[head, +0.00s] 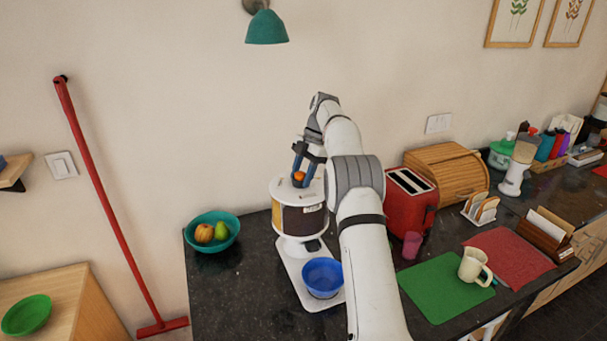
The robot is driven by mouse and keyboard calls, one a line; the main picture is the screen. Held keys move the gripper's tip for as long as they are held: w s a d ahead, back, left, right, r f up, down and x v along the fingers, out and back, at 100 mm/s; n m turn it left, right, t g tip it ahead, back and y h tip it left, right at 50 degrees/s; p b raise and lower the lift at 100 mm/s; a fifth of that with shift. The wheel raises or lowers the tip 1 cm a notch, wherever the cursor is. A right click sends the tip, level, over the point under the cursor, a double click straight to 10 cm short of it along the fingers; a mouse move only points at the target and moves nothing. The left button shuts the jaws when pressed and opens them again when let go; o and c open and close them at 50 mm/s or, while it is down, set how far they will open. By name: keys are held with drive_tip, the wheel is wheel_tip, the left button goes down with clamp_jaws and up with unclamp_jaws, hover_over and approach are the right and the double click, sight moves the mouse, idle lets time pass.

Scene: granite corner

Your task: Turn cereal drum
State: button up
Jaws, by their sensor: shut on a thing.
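The cereal drum (300,218) is a round dispenser with a white top and brown contents showing in its side. It stands upright on a white stand near the left part of the dark counter. A small orange knob (299,176) sits on top of it. My gripper (299,181) reaches down from above and is shut on the orange knob; its fingertips are small in the picture. A blue bowl (322,274) rests on the stand's white base, below and in front of the drum.
A teal bowl with fruit (212,232) stands left of the drum. A red toaster (408,203), a pink cup (412,245) and a green mat (445,288) with a cream mug (474,266) are to the right. The wall is close behind.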

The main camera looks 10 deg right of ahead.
drive_tip(key=shift+r, duration=0.1)
drive_tip(key=o, duration=1.4)
drive_tip(key=shift+c, duration=0.2)
drive_tip(key=shift+s+a+r, duration=0.1)
drive_tip(key=shift+a, duration=0.05)
drive_tip(key=s+a+r+m+b, duration=0.1)
drive_tip(key=s+r+m, duration=0.1)
drive_tip(key=s+a+r+m, duration=0.1)
drive_tip(key=s+m, duration=0.1)
drive_tip(key=s, duration=0.1)
drive_tip(key=s+a+r+m+t+h+b, duration=0.1)
drive_tip(key=s+r+m, duration=0.1)
drive_tip(key=shift+s+r+b, duration=0.3)
drive_tip(key=shift+r, duration=0.05)
drive_tip(key=s+a+f+m+t+h+b, duration=0.15)
drive_tip(key=s+m, duration=0.45)
drive_tip(key=s, duration=0.6)
drive_tip(key=s+a+f+m+t+h+b, duration=0.1)
drive_tip(key=s+m+b, duration=0.3)
drive_tip(key=s, duration=0.9)
drive_tip(key=s+f+m+t, duration=0.1)
drive_tip(key=s+f+m, duration=0.5)
drive_tip(key=s, duration=0.5)
drive_tip(key=shift+s+d+f+t+h, duration=0.25)
drive_tip(key=shift+f+t+h, duration=0.1)
drive_tip(key=shift+f, duration=0.5)
